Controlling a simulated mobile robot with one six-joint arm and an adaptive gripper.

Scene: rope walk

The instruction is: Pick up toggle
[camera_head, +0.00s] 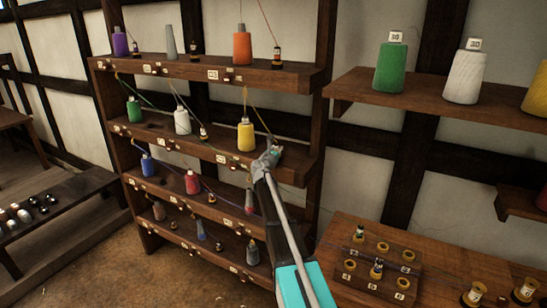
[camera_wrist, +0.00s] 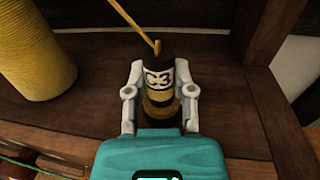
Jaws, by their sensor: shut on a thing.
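The toggle (camera_wrist: 160,78) is a small dark and gold peg with a white label that seems to read C3. It stands upright on the wooden shelf in the wrist view, with a yellow cord (camera_wrist: 138,27) running up from its top. My gripper (camera_wrist: 160,100) is shut on it, one finger on each side. In the head view my gripper (camera_head: 268,156) is at the right end of the rack's second shelf from the top, right of the yellow cone (camera_head: 246,137). There the toggle is mostly hidden by the gripper.
The yellow cone also stands close on the left in the wrist view (camera_wrist: 38,62). A dark upright post (camera_wrist: 262,30) is close on the right. Cords cross the rack (camera_head: 215,150). A bench with a wooden peg board (camera_head: 340,283) lies at the lower right.

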